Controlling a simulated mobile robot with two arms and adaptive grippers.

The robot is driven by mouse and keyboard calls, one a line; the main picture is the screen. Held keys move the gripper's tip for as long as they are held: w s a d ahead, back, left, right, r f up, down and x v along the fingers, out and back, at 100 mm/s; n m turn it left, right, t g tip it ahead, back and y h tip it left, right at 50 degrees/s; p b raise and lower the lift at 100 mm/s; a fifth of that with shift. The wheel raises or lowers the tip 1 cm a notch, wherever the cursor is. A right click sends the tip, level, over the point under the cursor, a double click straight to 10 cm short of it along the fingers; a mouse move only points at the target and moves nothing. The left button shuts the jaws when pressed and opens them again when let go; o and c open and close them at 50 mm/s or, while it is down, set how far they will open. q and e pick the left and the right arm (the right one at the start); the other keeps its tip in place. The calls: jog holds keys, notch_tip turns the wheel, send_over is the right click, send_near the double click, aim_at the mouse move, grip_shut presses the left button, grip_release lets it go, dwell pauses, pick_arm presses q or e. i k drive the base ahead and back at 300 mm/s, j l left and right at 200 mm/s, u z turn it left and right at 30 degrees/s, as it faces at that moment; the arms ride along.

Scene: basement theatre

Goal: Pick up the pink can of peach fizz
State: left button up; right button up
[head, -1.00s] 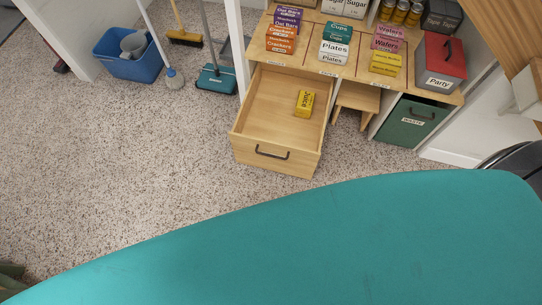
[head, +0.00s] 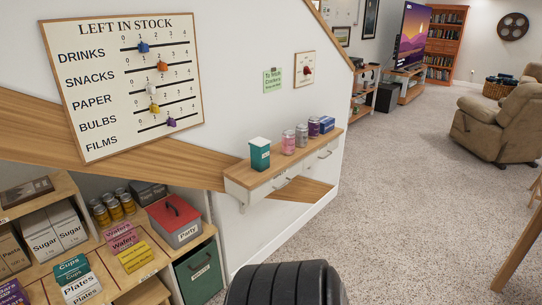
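A pink can (head: 288,143) stands upright on a narrow wooden shelf (head: 237,176) fixed to the white wall, right of the picture's middle. It stands between a teal box (head: 260,155) with a white top on its left and a greyish can (head: 301,136) on its right. The can's lettering is too small to read. Neither of my grippers is in view, so nothing of them shows near the can.
Stocked shelving with a red Party box (head: 174,222) stands lower left. Carpet (head: 400,210) is clear right of the shelf; a beige recliner (head: 497,125) stands beyond.

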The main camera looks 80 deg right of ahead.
aim_at(288, 148)
jog(key=z, duration=2.75)
jog(key=i+u, duration=0.15)
jog(key=i, duration=0.5)
jog(key=i+l+u, duration=0.15)
jog(key=i, duration=0.5)
